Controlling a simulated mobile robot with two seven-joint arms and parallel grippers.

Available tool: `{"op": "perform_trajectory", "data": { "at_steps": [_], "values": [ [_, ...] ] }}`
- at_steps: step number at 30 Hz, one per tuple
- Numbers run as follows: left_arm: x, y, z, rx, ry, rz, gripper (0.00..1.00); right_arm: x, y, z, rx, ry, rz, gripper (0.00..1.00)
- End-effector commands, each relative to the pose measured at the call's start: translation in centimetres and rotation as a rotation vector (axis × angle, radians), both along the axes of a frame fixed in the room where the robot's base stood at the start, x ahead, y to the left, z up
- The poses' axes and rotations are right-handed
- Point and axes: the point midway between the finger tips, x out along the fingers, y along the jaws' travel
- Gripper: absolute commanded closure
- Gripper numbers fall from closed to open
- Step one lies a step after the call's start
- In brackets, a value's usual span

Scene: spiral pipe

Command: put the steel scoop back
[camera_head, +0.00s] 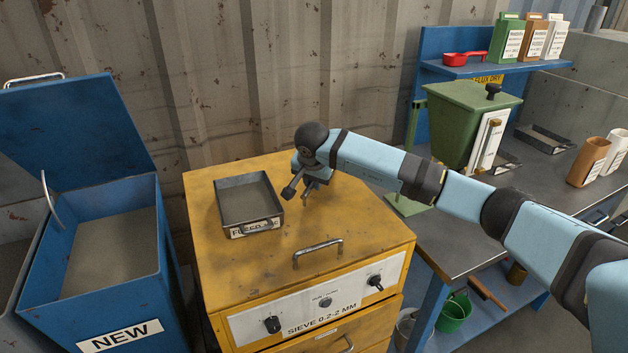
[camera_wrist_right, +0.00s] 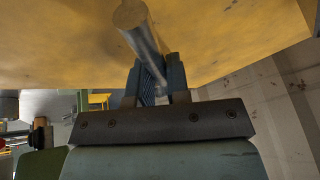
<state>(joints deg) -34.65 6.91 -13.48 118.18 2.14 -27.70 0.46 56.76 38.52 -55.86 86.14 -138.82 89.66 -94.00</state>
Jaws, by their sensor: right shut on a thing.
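My right gripper (camera_head: 308,193) is over the yellow sieve cabinet's top (camera_head: 345,205), right of the feed tray. In the wrist view the right gripper (camera_wrist_right: 155,92) is shut on a grey round metal bar, which looks like the handle of the steel scoop (camera_wrist_right: 136,22). The scoop's bowl cannot be made out. In the head view a short dark end sticks out left of the fingers; I cannot tell if it is scoop or finger. My left gripper is not in view.
The shallow feed tray (camera_head: 220,205) sits on the cabinet. A blue bin (camera_head: 50,302) marked NEW stands open at left, with grey fill. At right, a workbench (camera_head: 447,252) holds a green hopper (camera_head: 455,120) and containers. A red scoop (camera_head: 458,59) lies on the shelf.

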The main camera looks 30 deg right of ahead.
Motion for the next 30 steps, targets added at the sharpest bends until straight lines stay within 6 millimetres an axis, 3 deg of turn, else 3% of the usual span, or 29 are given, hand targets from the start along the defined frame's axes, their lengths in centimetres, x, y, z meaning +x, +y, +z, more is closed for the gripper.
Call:
{"op": "perform_trajectory", "data": {
  "at_steps": [5,6,9,20,30],
  "values": [
    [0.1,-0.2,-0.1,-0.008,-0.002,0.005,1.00,0.0,0.0,-0.3,-0.001,0.001,0.000,1.00],
    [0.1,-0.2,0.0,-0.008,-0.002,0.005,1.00,0.0,0.0,-0.3,-0.001,0.001,0.000,0.77],
    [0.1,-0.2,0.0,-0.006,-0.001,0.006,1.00,0.0,0.0,-0.2,-0.001,0.001,0.000,0.58],
    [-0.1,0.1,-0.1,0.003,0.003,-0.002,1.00,-0.1,0.1,0.5,-0.001,-0.001,0.000,0.58],
    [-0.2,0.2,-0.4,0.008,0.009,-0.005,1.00,-2.4,1.5,6.7,-0.002,-0.003,0.002,0.58]
  ]
}}
